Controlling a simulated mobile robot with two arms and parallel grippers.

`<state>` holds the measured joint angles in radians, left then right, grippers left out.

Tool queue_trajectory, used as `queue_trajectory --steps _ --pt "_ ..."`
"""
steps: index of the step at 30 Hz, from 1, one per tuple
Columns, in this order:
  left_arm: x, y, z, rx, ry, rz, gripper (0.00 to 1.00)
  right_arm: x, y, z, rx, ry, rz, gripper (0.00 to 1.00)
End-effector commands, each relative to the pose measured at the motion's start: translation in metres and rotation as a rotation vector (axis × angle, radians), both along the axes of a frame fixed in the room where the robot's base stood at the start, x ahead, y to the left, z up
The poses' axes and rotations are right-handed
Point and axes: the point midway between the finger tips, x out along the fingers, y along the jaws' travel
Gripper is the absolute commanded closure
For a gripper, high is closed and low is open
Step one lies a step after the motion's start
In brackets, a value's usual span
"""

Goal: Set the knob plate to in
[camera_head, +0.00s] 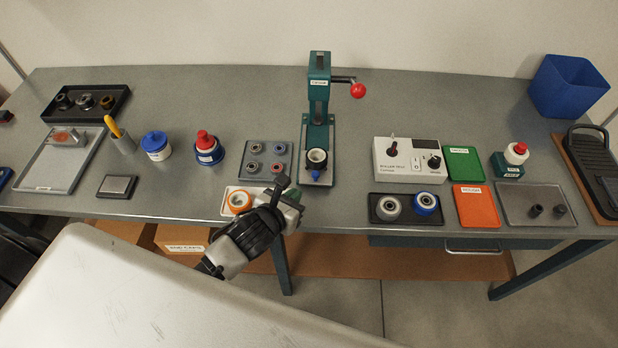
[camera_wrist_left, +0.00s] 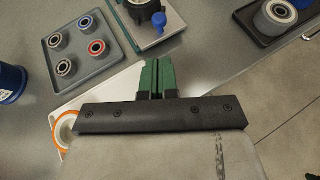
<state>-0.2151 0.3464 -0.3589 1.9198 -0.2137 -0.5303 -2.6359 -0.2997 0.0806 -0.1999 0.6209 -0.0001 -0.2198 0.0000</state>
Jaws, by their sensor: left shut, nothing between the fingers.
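A teal press (camera_head: 319,95) with a red-ball lever stands on the bench. At its base is a light plate with a blue knob (camera_head: 316,174) at its front, which also shows at the top of the left wrist view (camera_wrist_left: 158,30). A dark round holder (camera_head: 317,157) sits on the plate behind the knob. My left gripper (camera_head: 281,184) is shut and empty, its green fingertips (camera_wrist_left: 158,68) pointing toward the press. It is to the left of the knob and in front of it, apart from it. My right gripper is not in view.
A grey tray with several bearings (camera_head: 266,160) lies left of the press. A white tray with an orange ring (camera_head: 239,200) is partly under my left gripper. A control box (camera_head: 410,160) and a dark tray with two wheels (camera_head: 407,219) are to the right.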

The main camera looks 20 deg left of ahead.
Motion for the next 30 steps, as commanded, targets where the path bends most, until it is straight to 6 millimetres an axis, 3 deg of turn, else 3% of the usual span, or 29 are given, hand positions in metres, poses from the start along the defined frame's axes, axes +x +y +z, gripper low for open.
queue_trajectory --steps 7,13,30 --pt "0.041 -0.008 -0.015 -0.004 0.0 0.002 1.0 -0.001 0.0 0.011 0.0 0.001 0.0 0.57" --pt "0.063 -0.012 -0.02 -0.004 0.001 0.001 1.0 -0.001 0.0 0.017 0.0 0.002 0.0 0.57" --pt "0.072 -0.014 -0.023 -0.001 0.0 -0.002 1.0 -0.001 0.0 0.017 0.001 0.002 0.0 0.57"
